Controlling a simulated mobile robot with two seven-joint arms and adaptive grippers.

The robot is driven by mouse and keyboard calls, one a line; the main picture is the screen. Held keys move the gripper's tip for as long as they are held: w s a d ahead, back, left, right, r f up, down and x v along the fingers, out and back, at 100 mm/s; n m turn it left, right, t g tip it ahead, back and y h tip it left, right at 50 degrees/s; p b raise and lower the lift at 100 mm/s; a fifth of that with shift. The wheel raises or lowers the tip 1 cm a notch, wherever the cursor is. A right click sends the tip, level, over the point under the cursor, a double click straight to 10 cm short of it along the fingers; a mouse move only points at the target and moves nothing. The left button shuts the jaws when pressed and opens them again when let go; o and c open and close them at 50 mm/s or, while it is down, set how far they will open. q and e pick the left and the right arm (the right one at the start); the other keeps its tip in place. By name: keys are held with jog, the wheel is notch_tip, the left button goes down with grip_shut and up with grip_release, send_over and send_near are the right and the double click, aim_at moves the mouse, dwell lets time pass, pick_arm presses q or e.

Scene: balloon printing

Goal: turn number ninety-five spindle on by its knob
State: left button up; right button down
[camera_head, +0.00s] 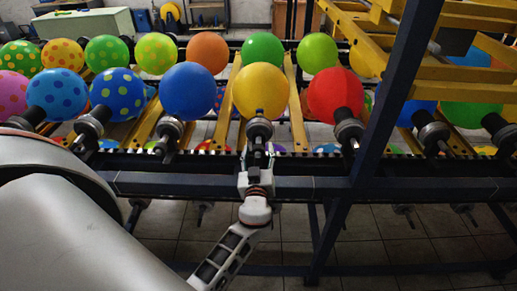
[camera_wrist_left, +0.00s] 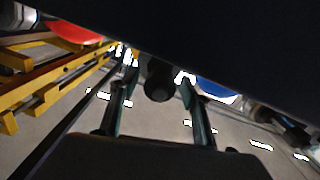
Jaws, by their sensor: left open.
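A row of dark spindles runs along the rack's front, each with a balloon; no numbers are readable. My left gripper (camera_head: 257,160) is at the front rail, just below the spindle (camera_head: 260,130) that carries a plain yellow balloon (camera_head: 260,92). In the left wrist view, the two fingers of my left gripper (camera_wrist_left: 160,97) are apart. A dark round knob (camera_wrist_left: 158,82) shows between their tips, with space on both sides. I cannot tell how deep it sits between them. My right gripper is not in view.
A blue balloon (camera_head: 188,92) and a red balloon (camera_head: 335,93) stand on the neighbouring spindles. A dark slanted post (camera_head: 375,130) crosses the rack to the right of my gripper. The dark front rail (camera_head: 330,188) spans the view, with open tiled floor below.

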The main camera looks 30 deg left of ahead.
pick_arm(q)
jog(key=shift+w+a, duration=0.1)
jog(key=shift+w, duration=0.05)
jog(key=c, duration=1.1)
jog(key=shift+b, duration=0.3)
